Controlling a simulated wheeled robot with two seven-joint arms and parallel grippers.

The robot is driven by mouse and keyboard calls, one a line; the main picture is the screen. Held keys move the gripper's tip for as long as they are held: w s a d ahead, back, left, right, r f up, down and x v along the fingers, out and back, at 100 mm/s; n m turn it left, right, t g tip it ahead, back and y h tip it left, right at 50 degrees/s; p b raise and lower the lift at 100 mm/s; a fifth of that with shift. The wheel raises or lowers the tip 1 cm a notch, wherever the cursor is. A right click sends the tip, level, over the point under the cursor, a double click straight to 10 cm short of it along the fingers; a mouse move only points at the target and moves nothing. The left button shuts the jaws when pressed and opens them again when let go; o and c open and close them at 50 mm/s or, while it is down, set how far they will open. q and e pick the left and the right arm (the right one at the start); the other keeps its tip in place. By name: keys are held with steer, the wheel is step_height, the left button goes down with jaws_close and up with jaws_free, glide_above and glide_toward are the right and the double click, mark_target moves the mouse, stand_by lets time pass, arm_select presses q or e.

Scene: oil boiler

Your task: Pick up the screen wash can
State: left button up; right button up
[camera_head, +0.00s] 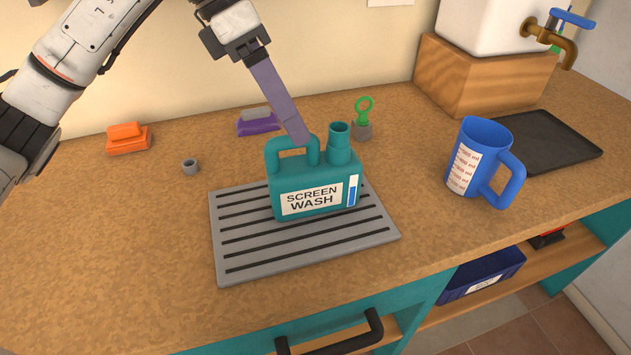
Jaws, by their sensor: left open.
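The teal screen wash can (316,183) stands upright on a grey slatted tray (240,262) in the middle of the counter. It has a loop handle on its upper left, an open spout on its upper right and a white label on its front. My left gripper (299,138) comes down from above with long purple fingers. Its fingertips are at the right part of the can's handle, beside the spout. The jaws are open, though one finger largely hides the other. I cannot tell whether they touch the handle. My right gripper is not in view.
A blue measuring jug (470,160) stands to the right, near a black tray (545,140) and a white tank with a tap on a wooden block (480,80).

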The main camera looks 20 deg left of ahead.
mark_target(313, 154)
arm_select(q)
steer(key=x, duration=0.9)
steer(key=shift+w+f, duration=0.15)
steer(key=shift+w, duration=0.05)
steer(key=c, duration=1.7)
